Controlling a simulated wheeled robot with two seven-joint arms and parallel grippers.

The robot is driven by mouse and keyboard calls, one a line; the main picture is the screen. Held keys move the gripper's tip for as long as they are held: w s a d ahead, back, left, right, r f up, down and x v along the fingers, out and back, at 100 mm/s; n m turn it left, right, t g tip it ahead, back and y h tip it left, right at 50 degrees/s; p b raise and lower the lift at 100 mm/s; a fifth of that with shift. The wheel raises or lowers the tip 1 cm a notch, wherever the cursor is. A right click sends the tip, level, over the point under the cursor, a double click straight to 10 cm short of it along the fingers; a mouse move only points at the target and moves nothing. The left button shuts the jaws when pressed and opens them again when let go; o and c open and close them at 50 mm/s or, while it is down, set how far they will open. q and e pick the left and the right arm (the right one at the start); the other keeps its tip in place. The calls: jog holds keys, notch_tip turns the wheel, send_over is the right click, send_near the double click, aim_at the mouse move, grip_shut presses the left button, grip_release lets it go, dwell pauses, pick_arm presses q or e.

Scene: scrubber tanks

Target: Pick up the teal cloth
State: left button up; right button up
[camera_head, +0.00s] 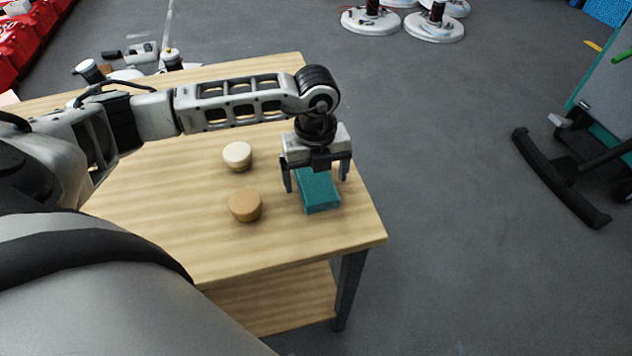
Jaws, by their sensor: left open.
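The teal cloth (320,196) is a thick rectangular block shape lying on the wooden table near its right edge. My left gripper (316,184) points down over the cloth. Its fingers are apart, one on the left side of the cloth and one on the right. The far part of the cloth is hidden under the gripper body. I cannot tell whether the fingers touch it. My right gripper does not show.
On the wooden table (150,215), a cream round piece (237,155) and a tan round piece (245,205) stand left of the cloth. A teal and grey machine (600,100) with a black bar stands at the right. Grey floor lies between.

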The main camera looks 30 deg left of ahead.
pick_arm(q)
jog(key=c, duration=1.1)
jog(key=shift+o, duration=0.2)
jog(key=shift+r, duration=0.55)
jog(key=s+a+r+b, duration=0.1)
jog(key=s+a+r, duration=0.1)
jog(key=s+r, duration=0.4)
jog(key=s+a+r+b, duration=0.1)
jog(key=s+a+r, duration=0.2)
jog(key=s+r, duration=0.2)
jog(key=shift+s+a+r, duration=0.3)
jog(key=shift+s+r, duration=0.1)
jog(key=shift+s, duration=0.5)
jog(key=shift+o, duration=0.5)
